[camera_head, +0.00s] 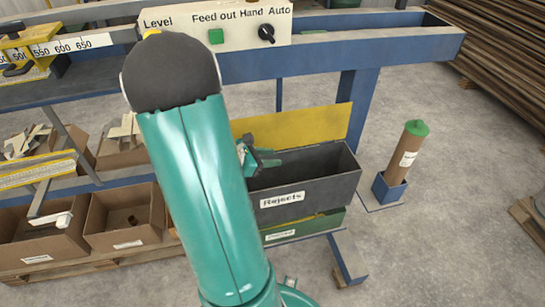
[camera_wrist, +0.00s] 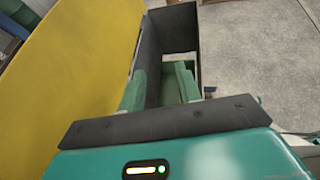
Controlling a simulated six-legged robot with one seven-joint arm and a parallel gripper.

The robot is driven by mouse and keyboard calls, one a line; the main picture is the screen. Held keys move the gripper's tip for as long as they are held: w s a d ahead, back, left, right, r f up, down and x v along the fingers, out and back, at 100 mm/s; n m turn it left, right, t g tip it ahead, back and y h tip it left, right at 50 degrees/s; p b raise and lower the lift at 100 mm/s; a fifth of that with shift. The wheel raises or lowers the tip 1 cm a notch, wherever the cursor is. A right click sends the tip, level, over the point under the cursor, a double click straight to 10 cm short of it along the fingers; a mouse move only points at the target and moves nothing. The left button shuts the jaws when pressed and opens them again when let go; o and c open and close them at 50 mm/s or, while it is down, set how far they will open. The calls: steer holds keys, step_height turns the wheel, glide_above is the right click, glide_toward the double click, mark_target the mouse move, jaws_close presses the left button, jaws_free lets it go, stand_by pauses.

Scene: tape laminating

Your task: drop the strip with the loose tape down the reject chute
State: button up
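The reject chute is a dark open-topped box (camera_head: 318,187) labelled "Rejects", with a raised yellow flap (camera_head: 310,122) behind it. In the wrist view its dark wall (camera_wrist: 182,30) and the yellow flap (camera_wrist: 75,60) stand close ahead. My gripper (camera_head: 275,157) is over the left part of the box, in front of the flap, partly hidden by my arm. In the wrist view its two green fingers (camera_wrist: 160,88) stand apart with a gap between them, and I see nothing held there. No strip with loose tape can be made out in either view.
A blue machine frame (camera_head: 350,55) with a control panel (camera_head: 215,20) stands behind. Cardboard boxes (camera_head: 125,215) are at the left. A brown tube with a green cap (camera_head: 405,155) stands right of the chute. Concrete floor is free farther right.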

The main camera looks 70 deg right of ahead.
steer(key=v, duration=1.2)
steer(key=shift+a+r, duration=0.15)
steer(key=shift+a, duration=0.05)
steer(key=shift+w, duration=0.1)
steer(key=w+a+r+m+t+y, duration=0.2)
steer(key=a+r+t+y, duration=0.1)
steer(key=a, duration=0.9)
steer(key=w+a+r+m+t+y, duration=0.3)
steer(key=a+r+t, duration=0.2)
steer(key=a, duration=0.7)
steer(key=w+a+r+m+t+y, duration=0.2)
steer(key=a+r+t, duration=0.3)
steer(key=a, duration=0.7)
steer(key=shift+w+a+m+t+y, duration=0.4)
steer(key=shift+m+t+y, duration=0.15)
steer(key=shift+t, duration=0.45)
steer(key=shift+d, duration=0.2)
